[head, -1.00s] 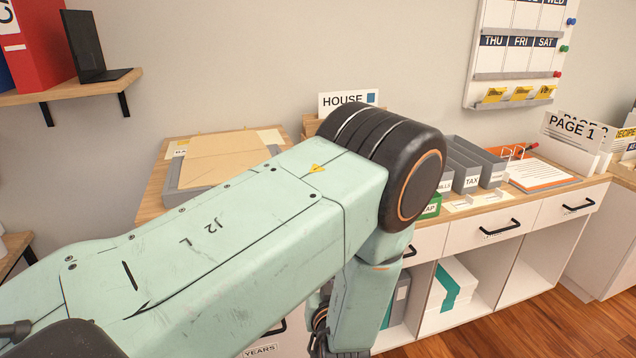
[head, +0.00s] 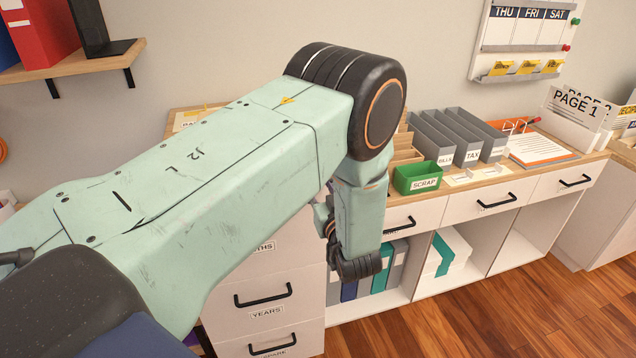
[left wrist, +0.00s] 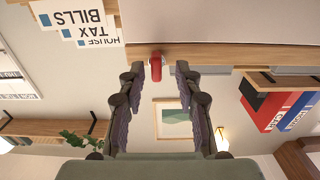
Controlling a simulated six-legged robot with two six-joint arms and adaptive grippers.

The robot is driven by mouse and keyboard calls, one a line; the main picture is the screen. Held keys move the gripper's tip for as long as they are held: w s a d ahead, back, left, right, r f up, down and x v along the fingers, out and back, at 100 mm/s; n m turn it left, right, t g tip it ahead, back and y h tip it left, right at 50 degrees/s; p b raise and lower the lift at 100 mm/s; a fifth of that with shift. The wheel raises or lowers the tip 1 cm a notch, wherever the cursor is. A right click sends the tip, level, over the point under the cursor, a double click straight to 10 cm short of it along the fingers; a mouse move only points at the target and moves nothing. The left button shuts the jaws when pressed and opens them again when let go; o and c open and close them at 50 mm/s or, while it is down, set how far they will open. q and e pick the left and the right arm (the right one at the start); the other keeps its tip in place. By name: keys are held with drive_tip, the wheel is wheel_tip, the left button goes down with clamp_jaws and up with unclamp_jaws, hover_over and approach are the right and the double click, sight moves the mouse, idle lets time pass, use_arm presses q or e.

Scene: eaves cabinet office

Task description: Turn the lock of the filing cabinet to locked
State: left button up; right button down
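The white filing cabinet (head: 235,325) stands at the lower middle of the head view, with drawers labelled YEARS and SPARE; my left arm covers its upper part. No lock shows in the head view. In the left wrist view, which looks upside down, a small red knob-like piece (left wrist: 156,67) sticks out at a wooden edge; it may be the lock, but its turn position is unclear. My left gripper (left wrist: 157,75) is open, with a finger on each side of the red piece and gaps between. My right gripper is in neither view.
A wood-topped white sideboard (head: 475,205) stands to the right, carrying a green SCRAP box (head: 422,178) and grey file holders (head: 470,140). A wall shelf (head: 75,65) with a red binder is at upper left. The wooden floor (head: 480,305) at lower right is clear.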

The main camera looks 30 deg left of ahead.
use_arm(q)
drive_tip(key=shift+w, duration=0.55)
drive_tip(key=shift+s+a+f, duration=0.1)
drive_tip(key=shift+a, duration=0.2)
drive_tip(key=shift+s, duration=0.1)
drive_tip(key=shift+c, duration=1)
drive_tip(key=shift+d, duration=0.25)
clamp_jaws()
drive_tip(key=shift+a, duration=0.15)
